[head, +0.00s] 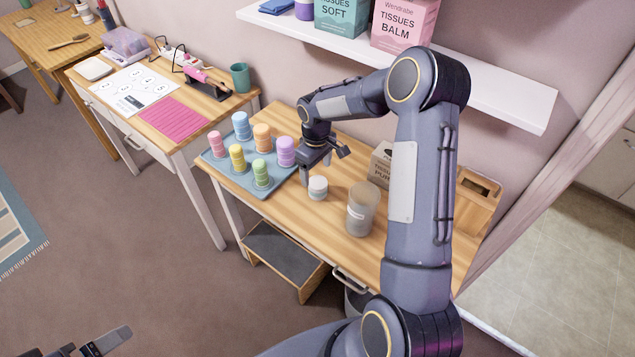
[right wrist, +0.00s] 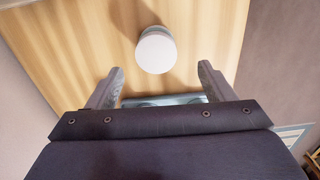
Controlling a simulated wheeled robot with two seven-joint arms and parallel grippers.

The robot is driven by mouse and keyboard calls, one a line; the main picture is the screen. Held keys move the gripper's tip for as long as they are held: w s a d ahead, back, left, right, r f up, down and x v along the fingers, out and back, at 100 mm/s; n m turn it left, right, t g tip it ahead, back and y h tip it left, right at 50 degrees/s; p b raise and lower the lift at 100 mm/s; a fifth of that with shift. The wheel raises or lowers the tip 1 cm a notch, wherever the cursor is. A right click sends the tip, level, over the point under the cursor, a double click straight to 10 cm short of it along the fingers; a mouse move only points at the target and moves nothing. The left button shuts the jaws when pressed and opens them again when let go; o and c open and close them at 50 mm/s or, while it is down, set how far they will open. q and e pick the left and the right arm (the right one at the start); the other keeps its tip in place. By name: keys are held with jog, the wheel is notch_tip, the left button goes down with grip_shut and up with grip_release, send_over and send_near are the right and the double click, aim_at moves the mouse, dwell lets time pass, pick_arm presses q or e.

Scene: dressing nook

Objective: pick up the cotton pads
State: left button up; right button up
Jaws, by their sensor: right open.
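A small white round tub or stack (head: 318,187) stands on the wooden table; it may be the cotton pads, but I cannot read its marking. In the right wrist view its round white top (right wrist: 156,52) lies just beyond my fingertips, roughly centred between them. My right gripper (head: 322,160) is open and empty above the table, close to the white thing; its fingers (right wrist: 161,78) are spread wide in the wrist view. A carton (head: 381,163) with partly hidden lettering stands behind my right arm. My left gripper (head: 88,347) is cut off at the bottom left.
A blue tray (head: 272,187) with several pastel stacks is left of the white thing. A frosted jar (head: 361,211) stands to its right. A wooden holder (head: 478,196) is behind my arm. A white shelf (head: 480,88) with tissue boxes hangs above. Bare tabletop lies in front.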

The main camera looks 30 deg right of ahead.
aim_at(318, 182)
jog(key=f, duration=0.2)
jog(key=f+p, duration=0.1)
jog(key=f, duration=0.2)
jog(key=f+p, duration=0.1)
jog(key=f, duration=0.1)
jog(key=shift+d+f, duration=0.25)
jog(key=shift+f, duration=0.45)
jog(key=c, duration=1)
jog(key=shift+r, duration=0.15)
